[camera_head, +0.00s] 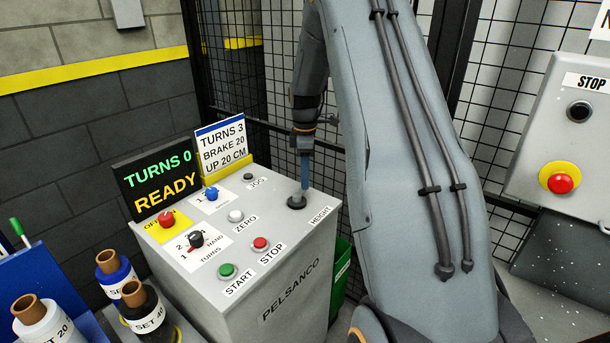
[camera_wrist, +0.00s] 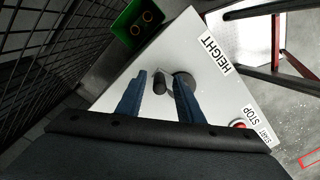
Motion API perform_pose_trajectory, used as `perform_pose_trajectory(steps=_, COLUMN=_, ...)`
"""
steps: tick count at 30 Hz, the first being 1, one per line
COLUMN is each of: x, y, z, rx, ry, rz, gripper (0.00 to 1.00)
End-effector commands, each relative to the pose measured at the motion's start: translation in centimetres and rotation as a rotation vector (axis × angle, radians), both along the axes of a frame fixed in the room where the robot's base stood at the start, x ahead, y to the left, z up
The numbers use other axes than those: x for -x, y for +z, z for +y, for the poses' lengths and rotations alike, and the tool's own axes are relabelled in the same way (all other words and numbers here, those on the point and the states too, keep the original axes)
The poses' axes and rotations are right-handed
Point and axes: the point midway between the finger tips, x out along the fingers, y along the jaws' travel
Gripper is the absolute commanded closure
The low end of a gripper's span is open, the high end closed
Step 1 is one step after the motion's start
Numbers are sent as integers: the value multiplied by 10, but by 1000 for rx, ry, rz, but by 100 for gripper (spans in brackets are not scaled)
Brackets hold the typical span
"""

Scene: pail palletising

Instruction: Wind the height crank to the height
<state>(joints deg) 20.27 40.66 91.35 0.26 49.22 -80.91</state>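The height crank shows as a dark round hub (camera_head: 296,202) on the grey console top, beside the HEIGHT label (camera_head: 321,215). In the wrist view its dark handle knob (camera_wrist: 159,84) stands between my fingers, and the grey hub disc (camera_wrist: 190,79) lies partly behind the right finger. My gripper (camera_head: 304,178) points down over the crank. In the wrist view my gripper (camera_wrist: 160,78) has its blue fingers apart, with a gap on each side of the knob. The display (camera_head: 158,180) reads TURNS 0, READY. A card (camera_head: 221,147) reads TURNS 3, BRAKE 20, UP 20 CM.
The console (camera_head: 285,285) carries a green START button (camera_head: 228,271), a red STOP button (camera_head: 260,243), and several knobs. A green bin (camera_head: 341,272) stands behind it. Labelled SET pieces (camera_head: 141,306) stand at lower left. Mesh fencing (camera_head: 278,70) rises behind. A STOP box (camera_head: 565,140) is at right.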

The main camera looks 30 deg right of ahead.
Motion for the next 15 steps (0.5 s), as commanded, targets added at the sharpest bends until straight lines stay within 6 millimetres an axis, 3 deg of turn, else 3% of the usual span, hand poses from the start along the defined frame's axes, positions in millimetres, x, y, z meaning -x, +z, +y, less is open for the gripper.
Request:
perform_pose_trajectory(steps=10, x=0, y=-5, z=0, rx=0, ry=0, rz=0, gripper=66)
perform_pose_trajectory(steps=15, x=0, y=-5, z=0, rx=0, ry=0, rz=0, gripper=95)
